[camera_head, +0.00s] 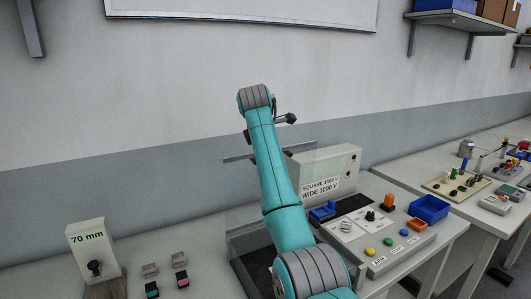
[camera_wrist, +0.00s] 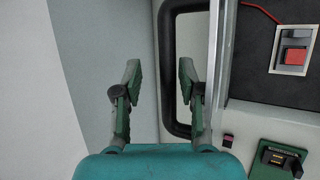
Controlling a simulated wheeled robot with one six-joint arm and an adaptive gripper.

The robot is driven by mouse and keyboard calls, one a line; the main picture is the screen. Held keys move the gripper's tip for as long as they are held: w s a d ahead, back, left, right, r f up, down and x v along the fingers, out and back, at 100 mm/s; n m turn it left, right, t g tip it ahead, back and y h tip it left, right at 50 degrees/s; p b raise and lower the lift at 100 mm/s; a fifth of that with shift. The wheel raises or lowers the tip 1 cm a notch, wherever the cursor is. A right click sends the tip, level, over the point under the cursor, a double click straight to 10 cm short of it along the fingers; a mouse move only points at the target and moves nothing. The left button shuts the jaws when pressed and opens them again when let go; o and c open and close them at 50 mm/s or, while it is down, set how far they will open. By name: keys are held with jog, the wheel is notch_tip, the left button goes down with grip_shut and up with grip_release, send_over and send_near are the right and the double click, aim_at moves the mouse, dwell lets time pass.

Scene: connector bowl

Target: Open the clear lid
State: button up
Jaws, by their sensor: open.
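The clear lid shows faintly in the head view as a see-through panel with a thin dark bar (camera_head: 240,157), partly hidden behind my arm. In the wrist view, a black rounded handle loop (camera_wrist: 168,60) stands beside the lid's pale upright edge (camera_wrist: 216,50). My gripper (camera_wrist: 160,82) is open, with one finger on each side of the loop's left bar in the picture. The right finger overlaps the loop's opening. I see no clear contact, and the depth between fingers and handle is hard to tell. In the head view the gripper (camera_head: 286,119) is mostly hidden behind the arm.
In the head view, a labelled box (camera_head: 333,172), a button panel (camera_head: 385,240) and a blue bin (camera_head: 429,208) stand right of my arm. A "70 mm" block (camera_head: 92,250) stands left.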

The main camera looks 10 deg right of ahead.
jog(key=v, duration=1)
jog(key=shift+r, duration=0.3)
jog(key=shift+s, duration=0.1)
